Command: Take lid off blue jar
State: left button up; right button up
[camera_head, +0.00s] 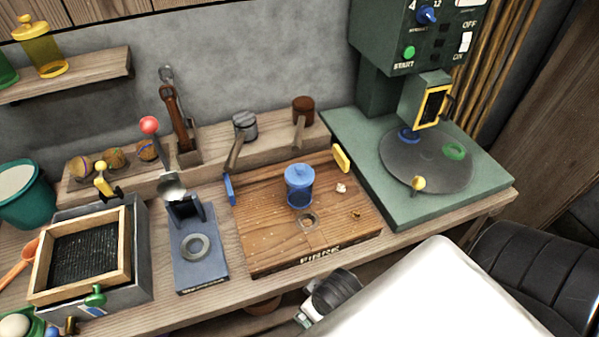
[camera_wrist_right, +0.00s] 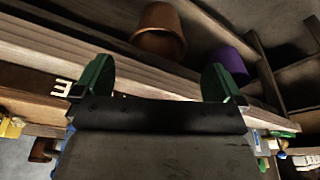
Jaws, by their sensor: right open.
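The blue jar (camera_head: 299,193) stands upright on a wooden board (camera_head: 265,235) on the bench. Its blue lid (camera_head: 299,172), with a small knob, sits on top of it. My right gripper (camera_wrist_right: 158,80) shows two green fingers spread apart in the right wrist view, with nothing between them. In the head view my right arm comes in at the lower right, and its wrist end is below the front edge of the bench, apart from the jar. The fingers cannot be made out there. My left gripper is not in view.
A yellow block (camera_head: 341,158) and a blue block (camera_head: 229,188) flank the board. A green machine (camera_head: 375,95) with a round plate stands right. A grey stand (camera_head: 200,270) and framed tray (camera_head: 125,250) are left. A terracotta pot (camera_wrist_right: 158,32) is near my right gripper.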

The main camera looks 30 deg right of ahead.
notch_tip(320, 180, up, 9)
jog(key=w+a+n+y, duration=0.1)
jog(key=w+a+n, duration=0.1)
jog(key=w+n, duration=0.15)
notch_tip(320, 180, up, 15)
jog(key=n+g+h, duration=0.1)
jog(key=n+g, duration=0.2)
jog(key=n, duration=1.6)
send_over(300, 165)
jog(key=shift+r, duration=0.15)
jog(key=shift+d, duration=0.3)
notch_tip(300, 165, down, 5)
jog(key=f, duration=0.3)
jog(key=f+p, duration=0.1)
jog(key=shift+a+f, duration=0.2)
jog(key=shift+a, duration=0.1)
jog(key=shift+f, duration=0.4)
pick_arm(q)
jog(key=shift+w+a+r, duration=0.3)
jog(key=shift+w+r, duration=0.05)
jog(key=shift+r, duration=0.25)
